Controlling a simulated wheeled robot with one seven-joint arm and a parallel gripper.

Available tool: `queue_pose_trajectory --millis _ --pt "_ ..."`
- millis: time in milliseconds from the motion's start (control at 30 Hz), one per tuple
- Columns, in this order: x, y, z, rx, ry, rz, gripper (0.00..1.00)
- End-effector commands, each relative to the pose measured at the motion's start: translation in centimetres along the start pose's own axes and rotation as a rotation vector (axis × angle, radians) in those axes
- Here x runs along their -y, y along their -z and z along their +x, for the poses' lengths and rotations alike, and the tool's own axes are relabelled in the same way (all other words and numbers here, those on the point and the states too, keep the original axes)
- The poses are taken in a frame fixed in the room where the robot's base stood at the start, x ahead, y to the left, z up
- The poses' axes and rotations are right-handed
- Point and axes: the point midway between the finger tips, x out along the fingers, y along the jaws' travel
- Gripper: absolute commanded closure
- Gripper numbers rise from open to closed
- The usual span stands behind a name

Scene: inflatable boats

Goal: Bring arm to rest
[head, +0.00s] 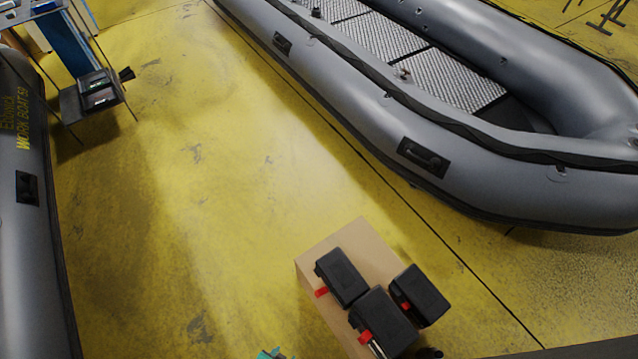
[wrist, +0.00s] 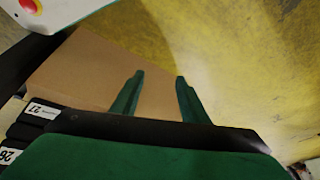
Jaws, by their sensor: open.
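My gripper (wrist: 158,80) shows in the wrist view with its two green fingers apart and nothing between them. Behind the fingers, part of a cardboard box (wrist: 85,65) fills the left and middle of the wrist view. A small teal piece (head: 272,354) at the bottom edge of the head view looks like part of my gripper, beside the box. Most of my arm is out of the head view.
The cardboard box (head: 318,265) carries three black cases (head: 342,276) with red parts. A grey inflatable boat (head: 480,165) lies at upper right, another (head: 35,240) at the left edge. A blue stand (head: 68,45) is upper left.

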Motion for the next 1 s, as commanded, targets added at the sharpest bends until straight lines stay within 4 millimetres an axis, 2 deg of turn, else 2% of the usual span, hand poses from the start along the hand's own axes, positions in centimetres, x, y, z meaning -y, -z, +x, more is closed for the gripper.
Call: queue_pose_trajectory --millis 133,267,467,700,800,900,1000 --pt "-0.6 0.6 -4.2 -0.006 0.149 -0.039 0.59" --pt "-0.9 2.8 -8.6 -0.076 0.271 -0.081 0.59" --pt "-2.1 8.2 -17.2 -0.279 0.398 -0.154 0.59" --pt "-4.8 16.5 -29.8 -0.612 0.421 -0.264 0.59" --pt "-5.9 19.4 -34.7 -0.738 0.395 -0.307 0.59" --pt "-6.7 21.6 -38.5 -0.834 0.364 -0.341 0.59" --pt "-7.2 22.9 -41.0 -0.896 0.339 -0.366 0.59"
